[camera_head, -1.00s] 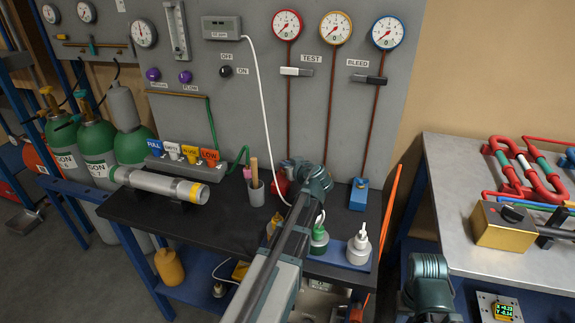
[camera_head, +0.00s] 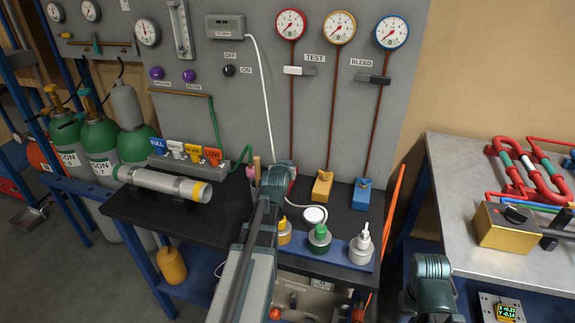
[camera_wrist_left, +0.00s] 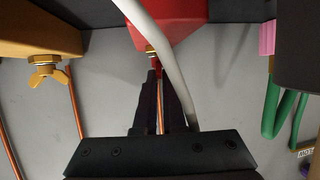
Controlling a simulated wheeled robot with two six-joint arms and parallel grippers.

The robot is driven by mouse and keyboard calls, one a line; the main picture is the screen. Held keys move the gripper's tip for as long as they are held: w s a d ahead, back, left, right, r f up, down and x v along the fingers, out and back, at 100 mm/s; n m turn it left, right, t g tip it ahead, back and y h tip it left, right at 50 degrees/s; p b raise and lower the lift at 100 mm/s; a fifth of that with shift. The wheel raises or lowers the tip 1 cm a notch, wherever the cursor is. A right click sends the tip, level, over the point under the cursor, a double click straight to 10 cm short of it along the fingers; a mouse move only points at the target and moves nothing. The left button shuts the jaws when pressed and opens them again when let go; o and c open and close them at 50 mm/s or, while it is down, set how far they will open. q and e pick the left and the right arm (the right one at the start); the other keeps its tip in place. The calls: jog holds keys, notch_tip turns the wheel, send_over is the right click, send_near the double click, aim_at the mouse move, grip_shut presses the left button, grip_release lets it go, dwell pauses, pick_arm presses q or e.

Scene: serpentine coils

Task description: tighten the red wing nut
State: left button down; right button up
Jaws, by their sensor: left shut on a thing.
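The red block (camera_wrist_left: 166,22) hangs at the top of the left wrist view, with a brass fitting (camera_wrist_left: 151,50) on its underside. My left gripper (camera_wrist_left: 158,75) is just below that fitting, its fingers closed on the red wing nut, which they mostly hide. In the head view, my left arm covers most of the red block (camera_head: 292,173), and my left gripper is hidden behind its wrist. The yellow block (camera_wrist_left: 38,35) with its wing nut (camera_wrist_left: 48,75) is to the left in the wrist view. My right gripper is not seen; only part of its arm shows.
A white hose (camera_wrist_left: 163,60) passes in front of my left fingers. A dark cup (camera_wrist_left: 298,45) and green tubing (camera_wrist_left: 272,108) are to the right. In the head view, the yellow block (camera_head: 322,187) and blue block (camera_head: 361,194) stand right of my gripper; capped containers (camera_head: 319,238) stand in front.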

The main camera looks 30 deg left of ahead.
pick_arm(q)
jog(key=shift+a+m+h, duration=0.15)
jog(key=shift+m+h, duration=0.45)
jog(key=shift+r, duration=0.1)
dwell(0.3)
jog(key=c, duration=1)
grip_release()
jog(key=shift+s, duration=0.15)
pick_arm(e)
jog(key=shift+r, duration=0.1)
